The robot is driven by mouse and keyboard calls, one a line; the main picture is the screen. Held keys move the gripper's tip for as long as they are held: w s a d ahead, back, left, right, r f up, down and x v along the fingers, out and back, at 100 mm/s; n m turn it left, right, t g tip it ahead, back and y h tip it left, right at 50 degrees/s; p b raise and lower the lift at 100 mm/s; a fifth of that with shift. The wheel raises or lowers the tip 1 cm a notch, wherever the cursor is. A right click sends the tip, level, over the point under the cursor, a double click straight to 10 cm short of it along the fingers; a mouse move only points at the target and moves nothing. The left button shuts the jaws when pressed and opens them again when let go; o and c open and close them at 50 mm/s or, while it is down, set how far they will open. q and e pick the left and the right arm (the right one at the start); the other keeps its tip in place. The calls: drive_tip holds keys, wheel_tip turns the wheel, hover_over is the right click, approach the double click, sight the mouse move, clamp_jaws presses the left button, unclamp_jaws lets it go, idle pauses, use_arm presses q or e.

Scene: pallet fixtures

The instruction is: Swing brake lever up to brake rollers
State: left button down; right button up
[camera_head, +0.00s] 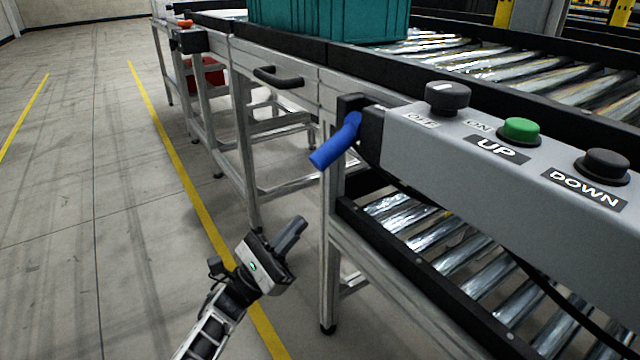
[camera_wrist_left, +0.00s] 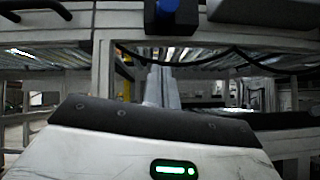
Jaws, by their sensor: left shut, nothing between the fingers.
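The blue brake lever (camera_head: 336,143) sticks out of a black block on the conveyor frame, left of the grey control panel. Its handle hangs down and to the left. In the left wrist view a blue part of the lever (camera_wrist_left: 168,6) shows at the top edge, cut off by the frame. My left gripper (camera_head: 296,228) is below and left of the lever, apart from it, shut and empty. Its closed fingers (camera_wrist_left: 161,86) point toward the conveyor frame in the left wrist view. The rollers (camera_head: 470,50) lie on the upper conveyor. My right gripper is not in view.
The grey control panel (camera_head: 460,140) carries a black knob (camera_head: 447,97), a green UP button (camera_head: 519,130) and a black DOWN button (camera_head: 603,165). A teal crate (camera_head: 325,18) stands on the upper conveyor. A black handle (camera_head: 278,78) juts from the frame. The floor at left is clear.

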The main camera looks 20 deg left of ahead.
sight(333, 149)
use_arm(q)
drive_tip(key=w+d+r+p, duration=0.2)
drive_tip(key=w+d+r, duration=0.1)
drive_tip(key=r, duration=0.7)
drive_tip(key=shift+w+d, duration=0.35)
drive_tip(key=shift+d, duration=0.35)
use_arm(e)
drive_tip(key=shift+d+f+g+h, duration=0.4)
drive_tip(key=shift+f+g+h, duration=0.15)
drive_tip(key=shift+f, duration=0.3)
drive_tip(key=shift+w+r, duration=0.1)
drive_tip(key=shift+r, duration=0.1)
